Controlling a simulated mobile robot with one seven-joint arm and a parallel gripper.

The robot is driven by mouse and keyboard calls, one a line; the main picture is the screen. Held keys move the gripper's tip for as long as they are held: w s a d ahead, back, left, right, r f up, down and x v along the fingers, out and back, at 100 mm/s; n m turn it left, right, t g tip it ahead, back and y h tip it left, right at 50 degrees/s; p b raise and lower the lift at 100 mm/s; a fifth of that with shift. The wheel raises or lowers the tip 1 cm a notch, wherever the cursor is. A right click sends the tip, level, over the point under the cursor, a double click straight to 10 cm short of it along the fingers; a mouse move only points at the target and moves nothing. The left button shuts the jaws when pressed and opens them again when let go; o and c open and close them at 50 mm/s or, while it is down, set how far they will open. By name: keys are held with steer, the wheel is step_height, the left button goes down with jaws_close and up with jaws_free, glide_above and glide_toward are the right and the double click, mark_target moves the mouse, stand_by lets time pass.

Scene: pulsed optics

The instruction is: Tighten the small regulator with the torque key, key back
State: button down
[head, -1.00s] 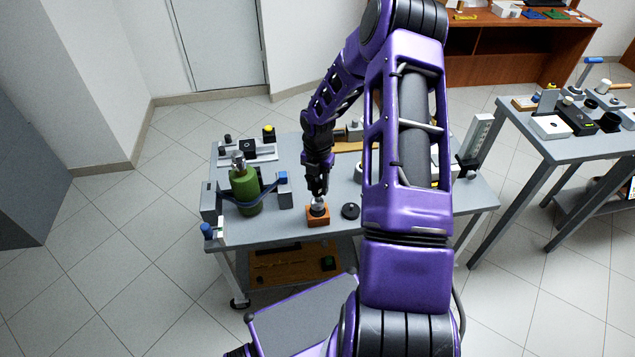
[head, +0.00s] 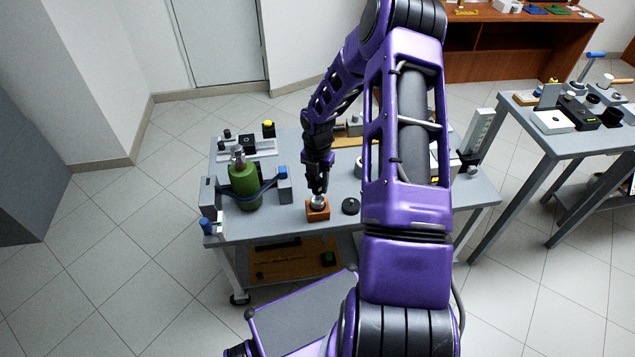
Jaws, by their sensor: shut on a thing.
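My gripper (head: 317,191) points down over the front of the grey table and is shut on a small silvery thing (head: 318,203). This thing sits at the top of an orange-brown block (head: 318,214) near the table's front edge. It is too small, and too covered by the fingers, to tell whether it is the torque key or a regulator. A green cylinder (head: 244,188) stands upright at the left of the table, with a metal fitting (head: 238,156) on its top and a blue strap around its side. I cannot tell which fitting is the small regulator.
A black round knob-like piece (head: 351,206) lies just right of the block. A grey-white fixture (head: 247,147) stands behind the cylinder. A blue-topped piece (head: 206,226) is at the front left corner. My arm hides the table's middle right. Another table (head: 570,146) stands at right.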

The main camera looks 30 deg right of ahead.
steer(key=shift+f+b, duration=0.4)
steer(key=shift+f, duration=0.3)
steer(key=shift+f+b, duration=0.6)
steer(key=shift+f, duration=0.25)
steer(key=shift+c, duration=1.8)
jaws_free()
steer(key=shift+r, duration=0.1)
step_height(320, 180, up, 17)
steer(key=p, duration=0.3)
steer(key=shift+r, duration=0.2)
steer(key=shift+r+p, duration=1.5)
steer(key=shift+r, duration=0.5)
steer(key=shift+w, duration=0.1)
